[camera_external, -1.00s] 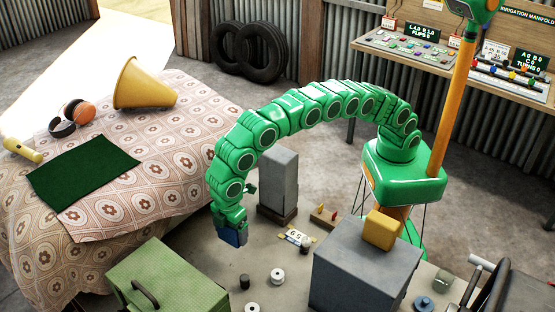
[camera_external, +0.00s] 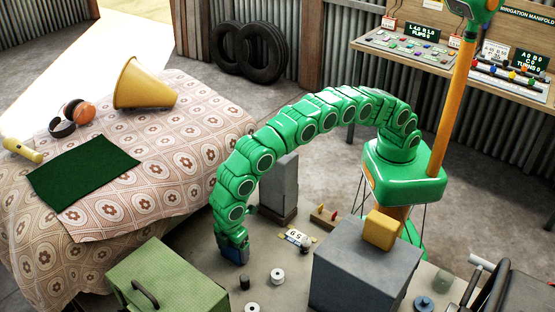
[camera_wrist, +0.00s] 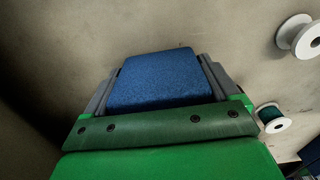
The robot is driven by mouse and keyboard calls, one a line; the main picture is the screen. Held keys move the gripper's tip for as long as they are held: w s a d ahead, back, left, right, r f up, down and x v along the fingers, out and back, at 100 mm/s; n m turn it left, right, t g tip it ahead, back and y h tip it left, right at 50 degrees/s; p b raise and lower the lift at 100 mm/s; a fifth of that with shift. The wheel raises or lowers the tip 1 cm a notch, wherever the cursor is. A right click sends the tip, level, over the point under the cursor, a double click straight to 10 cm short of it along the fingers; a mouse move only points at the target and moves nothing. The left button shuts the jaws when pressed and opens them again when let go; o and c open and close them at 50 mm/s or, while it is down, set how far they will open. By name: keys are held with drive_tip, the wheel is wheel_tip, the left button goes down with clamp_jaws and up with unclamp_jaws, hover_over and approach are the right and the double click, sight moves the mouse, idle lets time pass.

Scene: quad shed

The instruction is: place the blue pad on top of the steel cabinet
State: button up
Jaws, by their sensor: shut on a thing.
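The blue pad (camera_external: 237,257) is in my gripper (camera_external: 233,258), low over the workbench, left of the middle. In the wrist view the blue pad (camera_wrist: 155,80) sits between the two grey fingers of my gripper (camera_wrist: 160,75), which is shut on it. I cannot tell whether the pad touches the bench. A large grey box (camera_external: 350,280), which looks like the steel cabinet, stands on the bench to the right of my gripper. A yellow block (camera_external: 380,229) rests on its top, toward the back; the front of the top is bare.
An upright grey block (camera_external: 278,188) stands behind my gripper. A green toolbox (camera_external: 165,280) is at front left. White spools (camera_external: 278,275) and a small black cylinder (camera_external: 244,282) lie between toolbox and grey box. The bed (camera_external: 190,190) is left.

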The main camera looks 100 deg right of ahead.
drive_tip(key=shift+f, duration=0.25)
drive_tip(key=o, duration=0.8)
drive_tip(key=shift+c, duration=0.2)
drive_tip(key=shift+r, duration=0.15)
wheel_tip(320, 180, up, 7)
drive_tip(key=shift+s+a+r, duration=0.1)
drive_tip(key=shift+s, duration=0.05)
drive_tip(key=shift+c, duration=0.6)
drive_tip(key=shift+r, duration=0.25)
drive_tip(key=c, duration=0.4)
